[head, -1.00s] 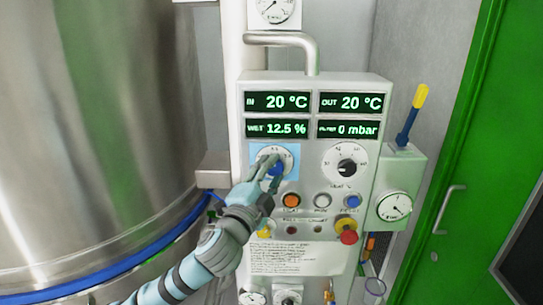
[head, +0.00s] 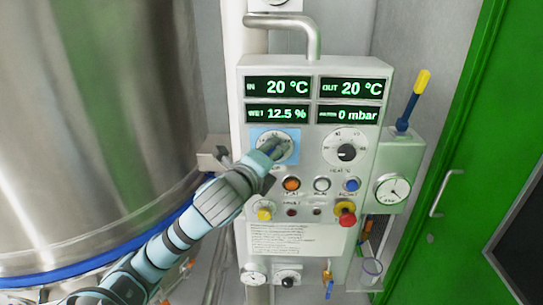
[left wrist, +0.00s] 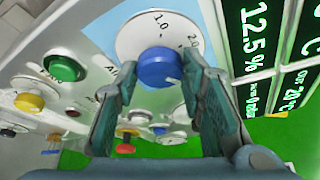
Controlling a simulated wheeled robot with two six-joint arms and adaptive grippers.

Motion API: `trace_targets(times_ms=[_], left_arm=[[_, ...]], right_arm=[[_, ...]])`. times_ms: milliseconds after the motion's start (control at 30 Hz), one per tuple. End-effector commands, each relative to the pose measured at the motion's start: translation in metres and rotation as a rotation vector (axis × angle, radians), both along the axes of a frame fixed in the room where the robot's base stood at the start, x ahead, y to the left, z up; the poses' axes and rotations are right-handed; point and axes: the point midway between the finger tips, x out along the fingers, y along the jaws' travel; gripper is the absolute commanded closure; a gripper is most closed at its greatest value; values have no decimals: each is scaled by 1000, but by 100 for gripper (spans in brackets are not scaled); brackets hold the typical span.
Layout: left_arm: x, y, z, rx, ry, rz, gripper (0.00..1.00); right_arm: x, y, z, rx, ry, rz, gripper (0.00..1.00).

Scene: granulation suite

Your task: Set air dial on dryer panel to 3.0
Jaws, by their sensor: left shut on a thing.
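The dryer panel (head: 313,180) is a pale box with green displays. Its air dial (head: 288,141) is a white disc on a light-blue square at the panel's left, mostly covered by my gripper in the head view. In the left wrist view the dial's blue knob (left wrist: 158,66) shows, with marks 1.0 and 2.0 readable on the disc; the pointer's reading cannot be told. My left gripper (head: 272,148) reaches in from the lower left, its fingers (left wrist: 157,72) shut on either side of the blue knob. My right gripper is not in view.
A second dial with a black knob (head: 347,152) sits to the right. Below are orange, white and blue buttons (head: 352,185) and a red stop button (head: 347,213). A large steel vessel (head: 90,130) stands at left, a green door (head: 465,130) at right.

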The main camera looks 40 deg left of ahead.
Motion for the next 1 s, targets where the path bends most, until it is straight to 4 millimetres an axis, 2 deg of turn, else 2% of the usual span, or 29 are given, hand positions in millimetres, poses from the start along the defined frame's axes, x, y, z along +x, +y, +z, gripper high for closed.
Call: trace_targets(times_ms=[300,767,800,900,1000], left_arm=[[0,0,2,80,55,1,92],[0,0,3,91,61,1,92],[0,0,2,91,61,1,58],[0,0,2,90,62,1,44],[0,0,2,89,63,1,44]], right_arm=[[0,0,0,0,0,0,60],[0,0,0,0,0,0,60],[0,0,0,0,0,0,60],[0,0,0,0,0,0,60],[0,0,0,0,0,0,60]])
